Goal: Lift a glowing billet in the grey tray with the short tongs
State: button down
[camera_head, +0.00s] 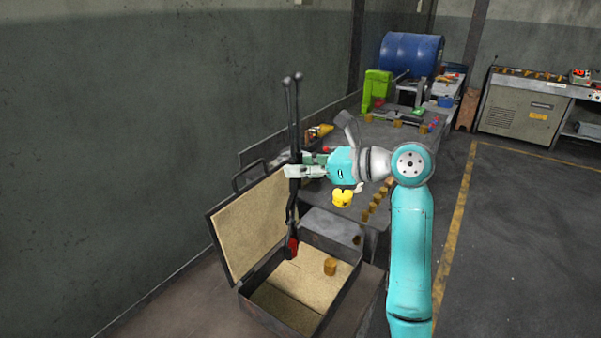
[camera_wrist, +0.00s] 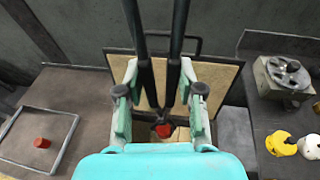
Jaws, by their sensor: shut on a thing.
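My gripper (camera_head: 297,171) is shut on the short tongs (camera_head: 293,125), which hang upright with the handles up and the jaws down. In the wrist view the dark tongs (camera_wrist: 174,70) stand between my two fingers. I cannot make out the tray in the head view.
An open case (camera_head: 343,305) with tan lining stands below the tongs, its lid (camera_head: 246,232) raised. A brown block (camera_head: 330,267) sits in it. The bench (camera_head: 345,222) at the right carries several brown blocks and a yellow object (camera_head: 343,198). Floor at the right is clear.

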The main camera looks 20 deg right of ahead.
jog(key=shift+r, duration=0.25)
jog(key=shift+r, duration=0.5)
